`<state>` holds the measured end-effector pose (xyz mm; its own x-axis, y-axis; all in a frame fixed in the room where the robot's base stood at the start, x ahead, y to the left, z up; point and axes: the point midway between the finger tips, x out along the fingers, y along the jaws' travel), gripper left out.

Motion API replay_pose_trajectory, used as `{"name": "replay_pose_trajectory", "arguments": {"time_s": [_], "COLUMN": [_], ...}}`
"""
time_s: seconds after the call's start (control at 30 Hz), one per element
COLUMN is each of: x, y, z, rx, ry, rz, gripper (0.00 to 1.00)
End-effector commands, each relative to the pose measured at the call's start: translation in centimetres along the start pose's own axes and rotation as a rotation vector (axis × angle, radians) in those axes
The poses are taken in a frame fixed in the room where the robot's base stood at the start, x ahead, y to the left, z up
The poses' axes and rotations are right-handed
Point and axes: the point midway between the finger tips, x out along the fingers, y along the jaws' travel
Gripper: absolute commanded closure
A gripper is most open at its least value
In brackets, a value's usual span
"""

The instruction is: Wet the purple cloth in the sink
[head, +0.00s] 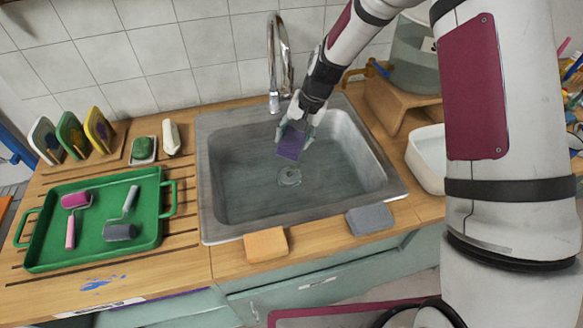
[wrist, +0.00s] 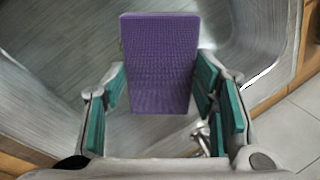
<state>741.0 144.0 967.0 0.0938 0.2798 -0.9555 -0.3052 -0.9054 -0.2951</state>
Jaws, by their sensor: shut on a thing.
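The purple cloth (head: 290,146) hangs flat and stiff-looking from my gripper (head: 297,130), inside the grey sink (head: 228,205) and above its floor. In the wrist view the cloth (wrist: 160,60) lies between the green-padded fingers of my gripper (wrist: 158,90), which is shut on it. The chrome tap (head: 277,60) stands at the back of the sink, just behind and left of the gripper. No running water is visible. The drain (head: 289,176) shows below the cloth. I cannot tell whether the cloth is wet.
An orange sponge (head: 266,245) and a grey sponge (head: 370,219) lie at the sink's front edge. A green tray (head: 150,235) with two rollers is at left. A white basin (head: 427,160) and a wooden stand (head: 385,105) with a large clear container (head: 413,65) are at right.

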Motion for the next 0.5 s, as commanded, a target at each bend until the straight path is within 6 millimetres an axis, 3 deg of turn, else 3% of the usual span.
{"name": "replay_pose_trajectory", "arguments": {"time_s": [0.27, 0.5], "x": [-0.5, -2.5], "y": [-0.1, -0.8], "z": [0.0, 0.0], "rx": [0.0, -0.001], "ry": [0.001, 0.002], "rz": [0.0, -0.001], "gripper": [0.7, 0.7]}}
